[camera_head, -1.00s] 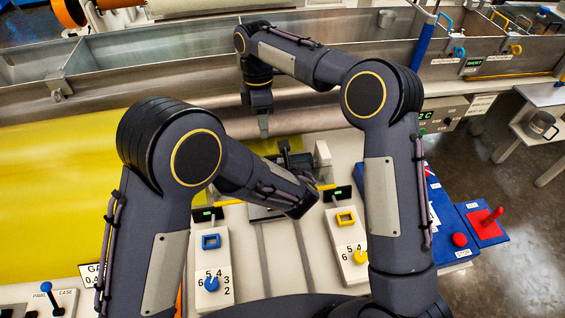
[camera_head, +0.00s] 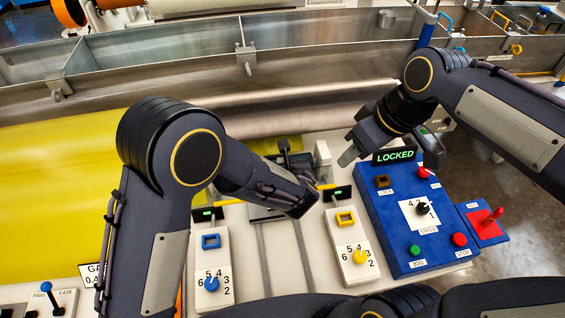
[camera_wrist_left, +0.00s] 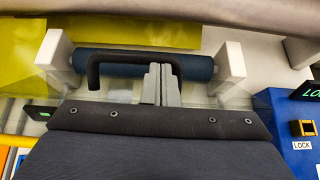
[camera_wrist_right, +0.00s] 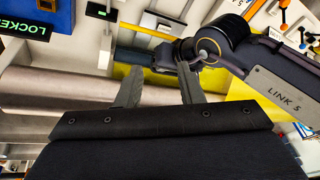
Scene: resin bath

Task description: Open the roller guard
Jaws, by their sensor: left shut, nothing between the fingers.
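The roller guard (camera_wrist_left: 112,97) looks like a clear sheet in front of the blue roller (camera_wrist_left: 110,64), with a black arched handle (camera_wrist_left: 128,58). My left gripper (camera_wrist_left: 160,68) is shut with nothing between its fingers, at the right part of the handle opening; I cannot tell if it touches the handle. My left arm hides most of the guard in the head view. My right gripper (camera_head: 350,155) is open and empty above the far left corner of the blue panel (camera_head: 385,235); it also shows in the right wrist view (camera_wrist_right: 160,66).
The blue panel's display (camera_head: 395,155) reads LOCKED. It carries a LOCK button (camera_head: 382,181), a speed dial (camera_head: 422,209), a green button (camera_head: 415,250) and a red STOP button (camera_head: 460,239). White posts (camera_wrist_left: 230,62) flank the roller. Yellow web (camera_head: 60,190) lies left.

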